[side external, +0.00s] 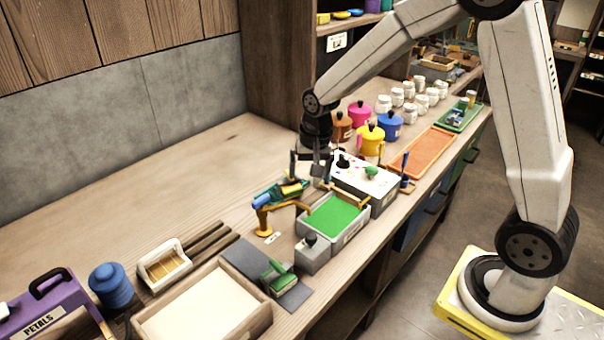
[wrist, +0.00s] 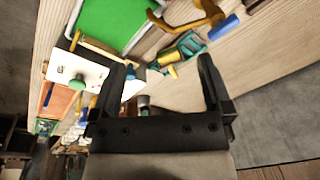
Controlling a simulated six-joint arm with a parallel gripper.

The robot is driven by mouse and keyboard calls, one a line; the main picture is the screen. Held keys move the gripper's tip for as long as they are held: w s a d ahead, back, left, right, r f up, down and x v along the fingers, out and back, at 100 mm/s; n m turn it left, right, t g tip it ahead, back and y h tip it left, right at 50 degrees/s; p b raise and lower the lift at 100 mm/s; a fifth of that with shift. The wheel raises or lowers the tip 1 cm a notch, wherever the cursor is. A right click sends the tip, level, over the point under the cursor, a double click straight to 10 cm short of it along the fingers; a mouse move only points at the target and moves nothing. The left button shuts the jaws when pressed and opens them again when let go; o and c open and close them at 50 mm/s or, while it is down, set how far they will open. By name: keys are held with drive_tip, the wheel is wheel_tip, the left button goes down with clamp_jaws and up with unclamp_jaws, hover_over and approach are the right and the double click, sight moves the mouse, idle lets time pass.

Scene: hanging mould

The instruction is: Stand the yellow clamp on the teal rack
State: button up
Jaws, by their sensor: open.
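The teal rack (side external: 276,190) stands on the bench, left of the green-filled tray. It also shows in the wrist view (wrist: 184,48), beyond my fingertips. A small yellow piece (side external: 291,188), which looks like the yellow clamp, is at the rack's right end. It shows as a yellow tip in the wrist view (wrist: 172,71); I cannot tell whether it rests on the rack or beside it. My gripper (side external: 308,180) is open, pointing down just right of the rack. In the wrist view its fingers (wrist: 162,64) are wide apart, with nothing held between them.
A yellow-orange stand (side external: 265,222) with a side arm and a blue cylinder (side external: 262,201) are close to the rack. The green-filled tray (side external: 350,238) and a white-topped box (side external: 383,184) crowd the right. Bare bench (side external: 205,175) lies behind and left.

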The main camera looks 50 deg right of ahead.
drive_tip(key=s+a+n, duration=0.1)
drive_tip(key=s+n, duration=0.3)
drive_tip(key=s, duration=0.3)
drive_tip(key=s+a+f+n, duration=0.1)
drive_tip(key=s+a+n, duration=0.1)
drive_tip(key=s+n, duration=0.2)
drive_tip(key=s, duration=0.3)
drive_tip(key=shift+s+a+t, duration=0.25)
drive_tip(key=shift+s+t, duration=0.15)
